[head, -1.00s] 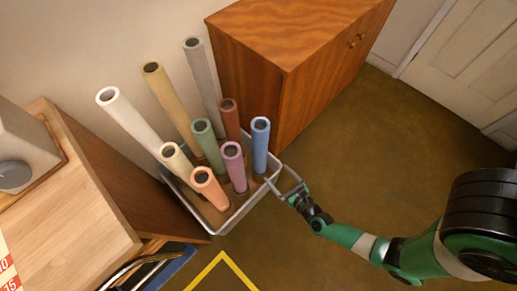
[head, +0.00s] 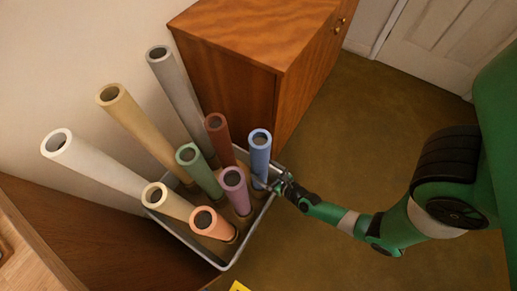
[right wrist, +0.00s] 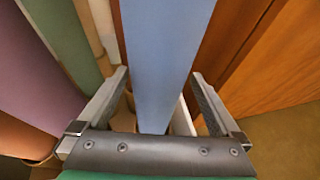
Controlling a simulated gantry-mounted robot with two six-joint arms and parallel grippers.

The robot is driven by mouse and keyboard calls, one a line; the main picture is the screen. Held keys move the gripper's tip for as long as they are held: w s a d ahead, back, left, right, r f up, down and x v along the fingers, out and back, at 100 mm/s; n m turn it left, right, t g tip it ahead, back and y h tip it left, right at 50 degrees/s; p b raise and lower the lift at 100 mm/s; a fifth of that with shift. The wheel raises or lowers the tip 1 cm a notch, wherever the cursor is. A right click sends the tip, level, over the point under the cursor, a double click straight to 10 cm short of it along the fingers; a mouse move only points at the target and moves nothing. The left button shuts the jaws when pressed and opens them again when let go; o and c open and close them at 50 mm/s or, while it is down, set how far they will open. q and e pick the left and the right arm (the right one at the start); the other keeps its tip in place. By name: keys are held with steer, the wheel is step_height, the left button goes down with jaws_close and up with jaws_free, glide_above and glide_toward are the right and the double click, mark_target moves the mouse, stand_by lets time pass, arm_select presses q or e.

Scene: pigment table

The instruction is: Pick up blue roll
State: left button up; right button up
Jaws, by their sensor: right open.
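The blue roll (head: 260,158) stands upright at the right corner of a grey bin (head: 236,250), among several other rolls. It also fills the middle of the right wrist view (right wrist: 166,60). My right gripper (head: 272,182) is at the lower part of the blue roll. In the right wrist view its two open fingers (right wrist: 160,90) stand on either side of the roll, with a gap visible on each side. The lower end of the roll is hidden by the gripper. My left gripper is not in view.
Close beside the blue roll stand a purple roll (head: 235,190), a dark red roll (head: 219,140) and a green roll (head: 200,170). A wooden cabinet (head: 245,75) rises just behind. Open brown floor (head: 370,130) lies to the right.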

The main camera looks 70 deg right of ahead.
steer(key=shift+d+f, duration=0.1)
steer(key=x, duration=0.3)
steer(key=b+x, duration=0.1)
steer(key=x, duration=0.1)
steer(key=shift+w+r, duration=0.25)
steer(key=shift+w, duration=0.05)
steer(key=shift+s, duration=0.1)
